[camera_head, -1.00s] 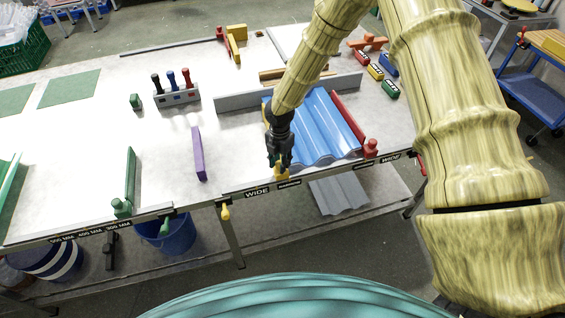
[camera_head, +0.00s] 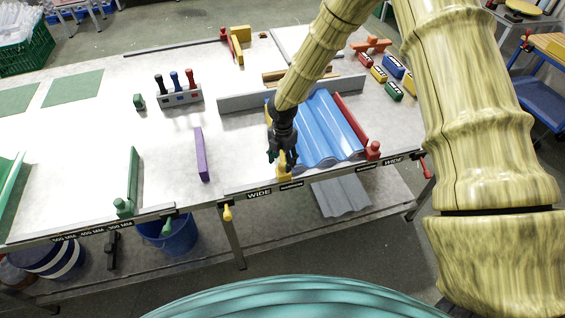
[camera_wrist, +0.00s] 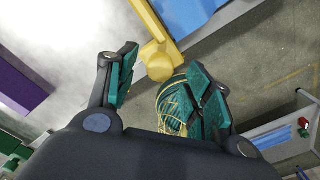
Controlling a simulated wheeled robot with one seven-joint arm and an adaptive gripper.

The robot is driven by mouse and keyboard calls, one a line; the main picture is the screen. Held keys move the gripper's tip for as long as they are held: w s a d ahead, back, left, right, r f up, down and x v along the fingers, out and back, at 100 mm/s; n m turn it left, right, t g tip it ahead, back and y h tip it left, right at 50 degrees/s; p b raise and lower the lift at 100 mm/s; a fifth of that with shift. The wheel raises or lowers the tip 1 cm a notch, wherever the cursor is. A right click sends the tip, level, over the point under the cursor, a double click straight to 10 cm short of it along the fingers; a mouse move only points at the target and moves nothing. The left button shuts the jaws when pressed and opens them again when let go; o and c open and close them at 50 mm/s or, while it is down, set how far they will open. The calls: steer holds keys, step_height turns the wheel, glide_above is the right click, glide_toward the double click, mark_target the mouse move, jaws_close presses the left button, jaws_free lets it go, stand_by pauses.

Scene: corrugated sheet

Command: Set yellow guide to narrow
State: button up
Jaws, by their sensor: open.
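The yellow guide (camera_head: 284,174) is at the table's front edge, left of the blue corrugated sheet (camera_head: 324,130). Its foot is just behind the small label (camera_head: 291,185) right of the WIDE label (camera_head: 259,195); I cannot read the small label clearly. Its bar runs back along the sheet's left side, mostly hidden by my arm. My gripper (camera_head: 281,158) is open above the foot. In the wrist view, the guide's round yellow knob (camera_wrist: 158,63) lies between the spread green-padded fingertips of my gripper (camera_wrist: 162,72), near their ends. I see no grip on it.
The red guide (camera_head: 372,150) stands right of the sheet. A grey rail (camera_head: 240,101) crosses behind it. A purple bar (camera_head: 202,154) and a green guide (camera_head: 130,183) are to the left, with bare tabletop between. A yellow handle (camera_head: 227,212) hangs below the front edge.

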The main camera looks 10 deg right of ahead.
step_height(320, 180, up, 10)
stand_by(0.4)
stand_by(0.3)
steer(key=s+a+f+m+g+y+b, duration=0.1)
steer(key=s+a+f+m+y+b, duration=0.2)
steer(key=s+f+m, duration=1.55)
steer(key=s+d+f+m+h+b, duration=0.1)
steer(key=s+d+f+m, duration=0.1)
steer(key=s, duration=0.5)
steer(key=s+d+f+m+h+b, duration=0.1)
steer(key=s+d+f+m, duration=0.2)
steer(key=s+f, duration=0.3)
steer(key=s+d+f+m+t+h+b, duration=0.1)
steer(key=s+d+f+m+b, duration=0.1)
steer(key=s, duration=0.6)
steer(key=d+f+m, duration=0.1)
steer(key=d+f, duration=0.1)
steer(key=shift+s+d, duration=0.3)
steer(key=shift+s, duration=0.1)
